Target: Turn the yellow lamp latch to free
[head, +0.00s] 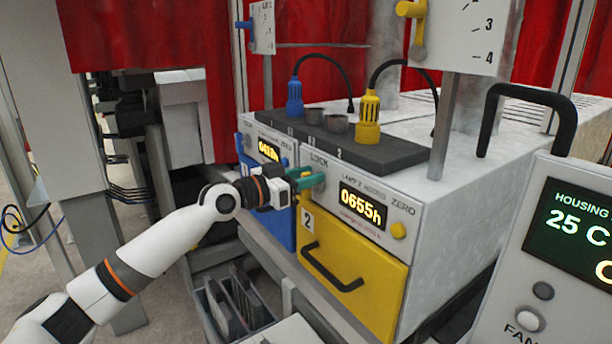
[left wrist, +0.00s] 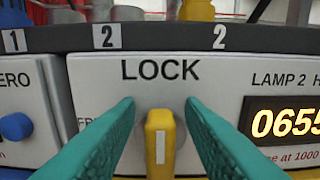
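The yellow lamp latch (left wrist: 160,145) shows in the left wrist view as an upright bar with a white stripe, below the word LOCK on the white panel (left wrist: 230,75). It points up toward LOCK. The letters FR show at the left, with the rest of that word hidden behind a finger. My left gripper (head: 312,182) is at the panel above the yellow drawer in the head view. Its green fingers (left wrist: 160,112) are open, one on each side of the latch, with gaps between. In the head view the gripper mostly hides the latch. My right gripper is not in view.
A lit display reading 0655h (head: 362,207) and a yellow knob (head: 398,230) are right of the latch. The yellow drawer (head: 350,285) with a black handle is below. Yellow (head: 368,118) and blue (head: 294,98) plugs stand on the dark strip above.

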